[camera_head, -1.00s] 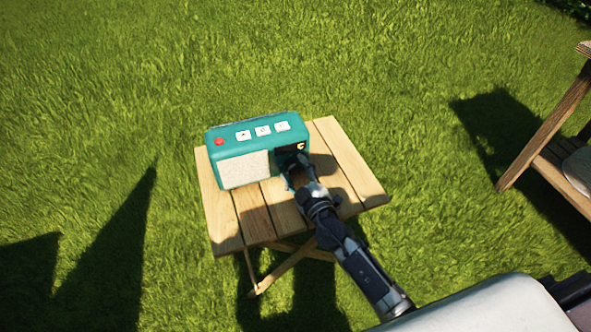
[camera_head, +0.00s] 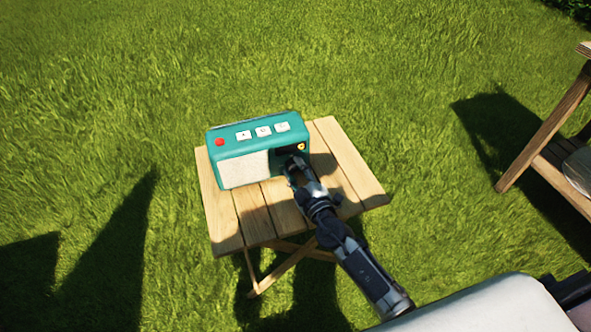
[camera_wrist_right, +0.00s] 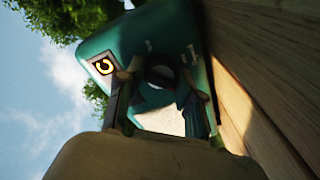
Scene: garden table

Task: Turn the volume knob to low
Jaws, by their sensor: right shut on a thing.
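A teal radio (camera_head: 258,143) stands upright on a small wooden table. Its pale speaker panel faces me on the left, with a dark control area on the right. My right gripper (camera_head: 297,163) reaches the lower right of the radio's front and covers the knob in the head view. In the right wrist view, the dark round volume knob (camera_wrist_right: 160,77) sits between the two fingers of the right gripper (camera_wrist_right: 160,88), which is shut on it. The knob's pointer cannot be made out. My left gripper is not in view.
The slatted wooden table (camera_head: 345,165) has bare boards in front of and right of the radio. A red button (camera_head: 220,142) and several white buttons are on the radio's top. Grass surrounds the table. Another wooden piece of furniture (camera_head: 545,130) stands at the right edge.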

